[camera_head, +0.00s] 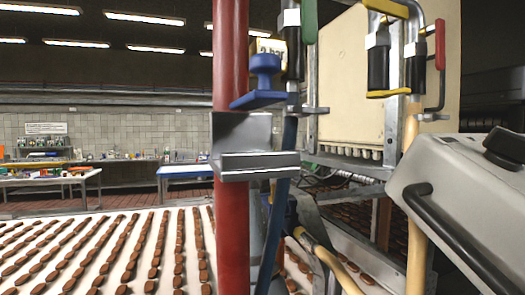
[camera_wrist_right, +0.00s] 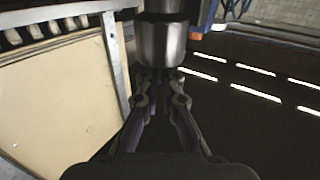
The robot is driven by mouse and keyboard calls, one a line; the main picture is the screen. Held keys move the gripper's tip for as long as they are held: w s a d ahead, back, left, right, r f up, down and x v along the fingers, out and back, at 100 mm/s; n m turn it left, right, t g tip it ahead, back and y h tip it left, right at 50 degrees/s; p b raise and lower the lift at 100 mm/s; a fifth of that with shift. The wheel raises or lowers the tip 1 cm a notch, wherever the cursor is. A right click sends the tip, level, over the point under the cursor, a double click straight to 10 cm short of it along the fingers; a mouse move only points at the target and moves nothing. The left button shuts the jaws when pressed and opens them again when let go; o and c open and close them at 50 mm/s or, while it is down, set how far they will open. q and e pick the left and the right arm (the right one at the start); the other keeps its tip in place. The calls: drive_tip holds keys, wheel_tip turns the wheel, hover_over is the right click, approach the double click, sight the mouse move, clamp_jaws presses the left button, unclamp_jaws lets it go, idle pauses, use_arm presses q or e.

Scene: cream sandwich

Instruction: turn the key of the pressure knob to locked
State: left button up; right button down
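In the head view a blue knob (camera_head: 265,65) stands on a flat blue piece (camera_head: 258,99), beside a red post and below a partly covered "2 bar" label (camera_head: 277,47). This may be the pressure knob; I cannot make out a key or its position. In the right wrist view my right gripper (camera_wrist_right: 161,76) has its fingers drawn close together at the end of a metal cylinder (camera_wrist_right: 162,42). The tips are dark and partly hidden, so I cannot tell whether they hold anything. I cannot make out my right gripper in the head view. My left gripper is not in view.
The red post (camera_head: 232,200) with a metal bracket (camera_head: 258,164) stands in front. Pipes with black valves (camera_head: 378,68) and a cream panel (camera_head: 345,80) are behind it. A grey housing (camera_head: 470,180) is at right. Rows of brown biscuits lie on a white belt (camera_head: 65,240).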

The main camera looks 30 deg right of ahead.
drive_tip(key=c, duration=1.5)
unclamp_jaws()
drive_tip(key=shift+c, duration=0.2)
wheel_tip(320, 180, up, 10)
